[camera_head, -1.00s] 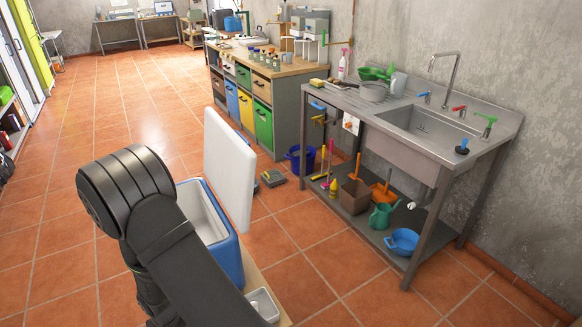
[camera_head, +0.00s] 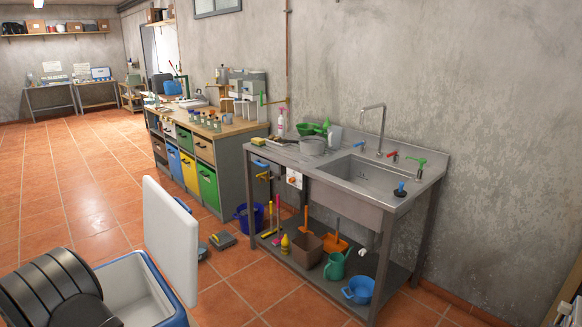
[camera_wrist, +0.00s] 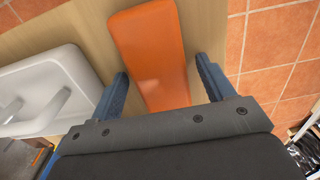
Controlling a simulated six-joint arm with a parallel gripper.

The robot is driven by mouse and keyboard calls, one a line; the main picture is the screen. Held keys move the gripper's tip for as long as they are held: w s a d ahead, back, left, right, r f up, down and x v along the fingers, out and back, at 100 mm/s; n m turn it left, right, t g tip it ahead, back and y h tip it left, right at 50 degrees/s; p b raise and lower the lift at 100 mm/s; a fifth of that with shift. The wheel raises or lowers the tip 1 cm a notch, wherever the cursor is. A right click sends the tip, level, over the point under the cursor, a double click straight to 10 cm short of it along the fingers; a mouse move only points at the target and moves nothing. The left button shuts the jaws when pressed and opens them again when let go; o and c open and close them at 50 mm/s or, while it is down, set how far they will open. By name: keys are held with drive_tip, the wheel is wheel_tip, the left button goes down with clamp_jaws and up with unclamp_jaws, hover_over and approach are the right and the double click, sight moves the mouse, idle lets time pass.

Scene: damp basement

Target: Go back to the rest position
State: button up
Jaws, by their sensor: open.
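My gripper (camera_wrist: 162,90) shows in the wrist view with its two blue fingers spread wide apart. It is open and nothing is held between the fingers. Beyond the fingers an orange flat object (camera_wrist: 150,45) lies on a light wooden surface (camera_wrist: 215,25). In the head view only a dark, rounded part of my arm shows at the lower left, and the gripper itself is out of that picture.
A blue and white cooler (camera_head: 135,285) with its white lid (camera_head: 170,240) standing open is beside my arm. A metal sink bench (camera_head: 345,185) stands at right, with a blue bowl (camera_head: 357,290) on its lower shelf. Tiled floor is clear at left.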

wheel_tip(320, 180, up, 12)
drive_tip(key=f, duration=0.1)
wheel_tip(320, 180, down, 11)
drive_tip(key=shift+f, duration=0.2)
drive_tip(key=r, duration=0.4)
drive_tip(key=shift+w+d+r, duration=0.15)
drive_tip(key=shift+d+r, duration=0.05)
drive_tip(key=shift+r, duration=0.2)
drive_tip(key=w+d+r, duration=0.6)
drive_tip(key=d+r, duration=0.1)
drive_tip(key=d, duration=0.3)
drive_tip(key=w+d+r+m, duration=0.2)
drive_tip(key=w+d+m, duration=0.5)
drive_tip(key=w+d, duration=1.5)
drive_tip(key=shift+w+d, duration=0.15)
drive_tip(key=shift+d, duration=0.15)
drive_tip(key=shift+r, duration=0.1)
